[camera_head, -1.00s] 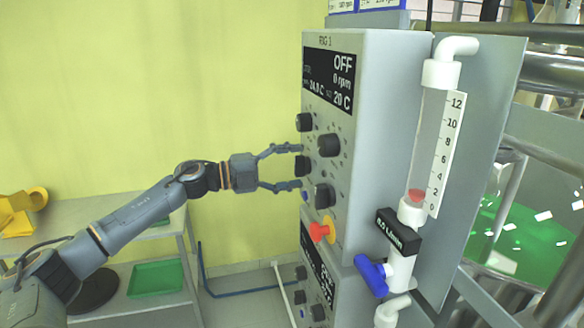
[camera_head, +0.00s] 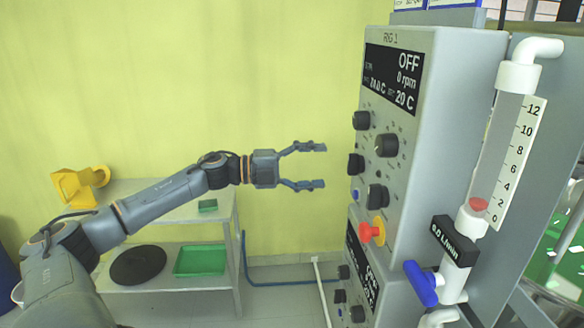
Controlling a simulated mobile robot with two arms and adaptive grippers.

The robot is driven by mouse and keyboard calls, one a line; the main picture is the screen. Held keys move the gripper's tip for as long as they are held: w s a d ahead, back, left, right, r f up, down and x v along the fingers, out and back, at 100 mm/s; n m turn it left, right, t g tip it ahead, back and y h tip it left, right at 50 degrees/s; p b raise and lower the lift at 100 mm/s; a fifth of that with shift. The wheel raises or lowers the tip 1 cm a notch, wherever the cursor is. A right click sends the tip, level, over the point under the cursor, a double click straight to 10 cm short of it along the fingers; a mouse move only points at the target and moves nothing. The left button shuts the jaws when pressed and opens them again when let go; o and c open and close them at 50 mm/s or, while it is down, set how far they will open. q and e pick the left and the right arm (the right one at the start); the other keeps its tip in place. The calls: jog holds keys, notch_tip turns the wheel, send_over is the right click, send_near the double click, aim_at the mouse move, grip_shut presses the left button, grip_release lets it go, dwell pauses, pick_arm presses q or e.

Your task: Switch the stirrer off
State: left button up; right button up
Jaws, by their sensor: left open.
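The control box marked RIG 1 (camera_head: 432,160) stands right of centre. Its dark display (camera_head: 392,78) reads OFF, 0 rpm and 20 C. Several black knobs sit on its face: an upper left knob (camera_head: 361,120), a larger knob (camera_head: 387,145), a left middle knob (camera_head: 355,164) and a lower knob (camera_head: 377,196). I cannot read the small labels, so I cannot tell which knob is the stirrer's. My left gripper (camera_head: 318,166) is open and empty, pointing right at the left middle knob, with a gap between fingertips and knob. My right gripper is not in view.
A red and yellow emergency button (camera_head: 373,232) sits low on the box. A flow meter tube (camera_head: 497,150) with a blue valve handle (camera_head: 421,283) stands at right. A second panel (camera_head: 360,270) is below. A shelf at left holds a yellow object (camera_head: 80,186) and a green tray (camera_head: 201,260).

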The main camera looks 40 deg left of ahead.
pick_arm(q)
jog(key=shift+v, duration=2.6)
jog(key=shift+w+a, duration=0.1)
